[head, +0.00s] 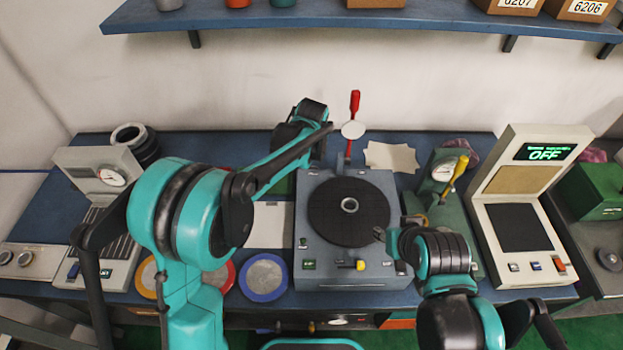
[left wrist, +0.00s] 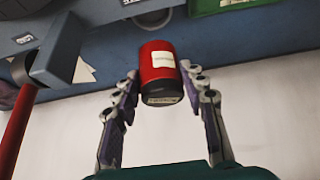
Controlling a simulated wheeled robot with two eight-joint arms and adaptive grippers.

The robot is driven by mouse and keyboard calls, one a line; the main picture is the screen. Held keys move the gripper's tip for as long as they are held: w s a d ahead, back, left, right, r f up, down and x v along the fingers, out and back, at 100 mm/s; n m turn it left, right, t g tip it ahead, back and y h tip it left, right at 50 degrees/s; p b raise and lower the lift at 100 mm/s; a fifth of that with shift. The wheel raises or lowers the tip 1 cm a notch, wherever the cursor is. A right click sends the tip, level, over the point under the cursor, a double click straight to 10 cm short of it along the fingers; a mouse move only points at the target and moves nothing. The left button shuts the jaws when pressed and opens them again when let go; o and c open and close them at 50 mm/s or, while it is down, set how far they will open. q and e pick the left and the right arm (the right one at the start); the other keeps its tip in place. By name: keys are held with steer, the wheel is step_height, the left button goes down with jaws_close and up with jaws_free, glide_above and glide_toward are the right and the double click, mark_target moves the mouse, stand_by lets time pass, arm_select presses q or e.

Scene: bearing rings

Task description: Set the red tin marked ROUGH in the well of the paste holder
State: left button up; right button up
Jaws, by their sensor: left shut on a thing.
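The red tin (left wrist: 158,62) with a black end and a pale label is between the two fingertips of my left gripper (left wrist: 160,76) in the left wrist view. The gripper is shut on it, and the pale wall is behind. I cannot read the label. In the head view my left wrist (head: 311,110) is at the back of the bench, left of the red lever; the fingers and tin are hidden there. I cannot make out the paste holder for certain. My right gripper (head: 381,235) is beside the round black plate; its opening is unclear.
A grey machine (head: 310,225) with a round black plate and a ring stands mid-bench. A red-handled lever (head: 354,103) rises behind it. A green press (head: 437,215) and a scale-like unit reading OFF (head: 510,235) stand right. A blue shelf (head: 430,18) overhangs the back.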

arm_select(q)
step_height(320, 180, down, 10)
steer(key=b, duration=0.3)
steer(key=shift+f, duration=0.25)
arm_select(e)
step_height(320, 180, down, 4)
steer(key=shift+r, duration=0.1)
arm_select(q)
steer(key=shift+b, duration=0.3)
steer(key=shift+f, duration=0.15)
arm_select(e)
steer(key=shift+f, duration=0.2)
arm_select(q)
steer(key=o, duration=1.3)
steer(key=shift+c, duration=0.2)
arm_select(e)
steer(key=shift+r, duration=0.15)
